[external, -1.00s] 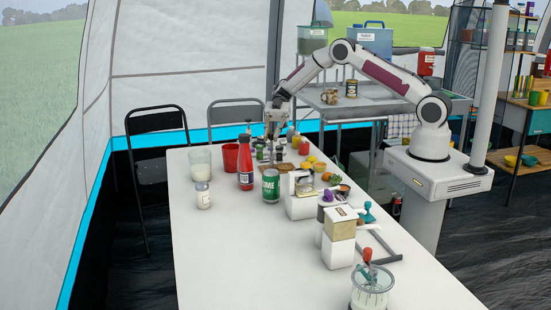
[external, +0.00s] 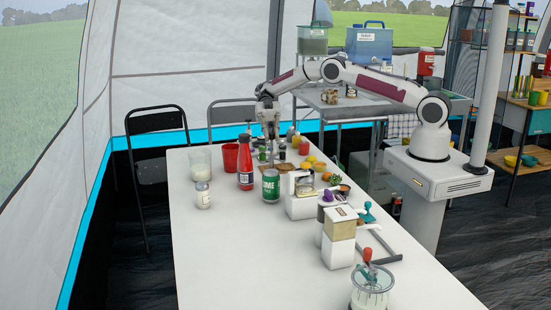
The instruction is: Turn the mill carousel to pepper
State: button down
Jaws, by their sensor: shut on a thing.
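The mill carousel appears to be the small cluster of dark and green-topped pieces (external: 262,155) near the far end of the white table. It is small here, and its labels, including pepper, cannot be read. My gripper (external: 271,138) points down over this cluster from the far side. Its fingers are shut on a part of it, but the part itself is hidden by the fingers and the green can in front.
Yellow and orange items and a white appliance (external: 300,205) are to the right. The table's front left (external: 240,260) is clear.

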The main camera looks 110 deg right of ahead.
dwell(0.6)
jog(key=c, duration=1.9)
grip_release()
jog(key=shift+r, duration=5.05)
